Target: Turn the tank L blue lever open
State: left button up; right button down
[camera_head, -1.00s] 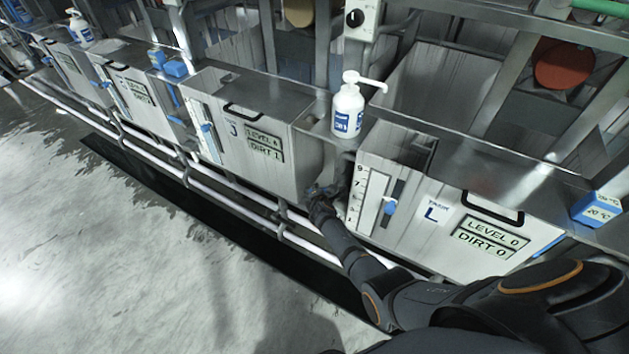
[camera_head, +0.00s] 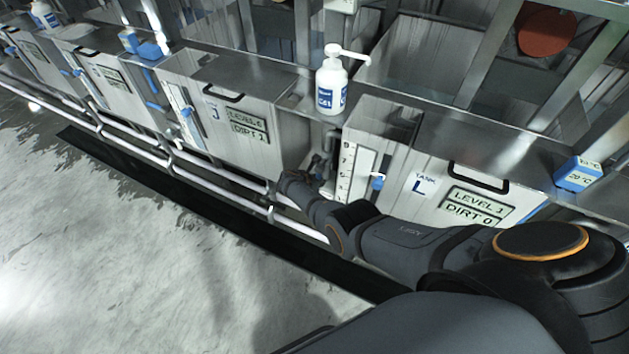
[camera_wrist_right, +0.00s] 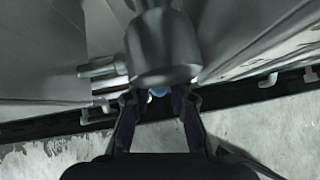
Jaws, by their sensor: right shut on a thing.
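Tank L (camera_head: 405,203) is a grey metal tank with a scale, a blue piece (camera_head: 378,181) on its front and a display (camera_head: 475,206). The display's level is no longer 0, and its dirt reads 0. My right gripper (camera_head: 322,168) is low in the gap between tanks J and L, small and partly hidden by my arm. In the right wrist view, a bit of the blue lever (camera_wrist_right: 157,92) shows between the two fingers of my right gripper (camera_wrist_right: 157,102), below a rounded metal valve body (camera_wrist_right: 162,50). The gripper is shut on it. The lever's angle is mostly hidden.
Tank J (camera_head: 225,125) stands left of the gap. A white pump bottle (camera_head: 331,85) stands on the ledge above. White pipes (camera_head: 200,180) run low along the tanks. A blue temperature box (camera_head: 577,174) sits at right. The floor (camera_head: 130,260) in front is clear.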

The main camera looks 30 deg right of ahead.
jog(key=shift+s+d+g, duration=0.2)
jog(key=shift+s+g, duration=0.05)
jog(key=shift+g, duration=0.05)
dwell(0.5)
jog(key=c, duration=1.2)
grip_release()
jog(key=shift+a+r, duration=0.15)
jog(key=shift+a, duration=0.15)
jog(key=v, duration=0.6)
jog(key=shift+s+a+r, duration=0.25)
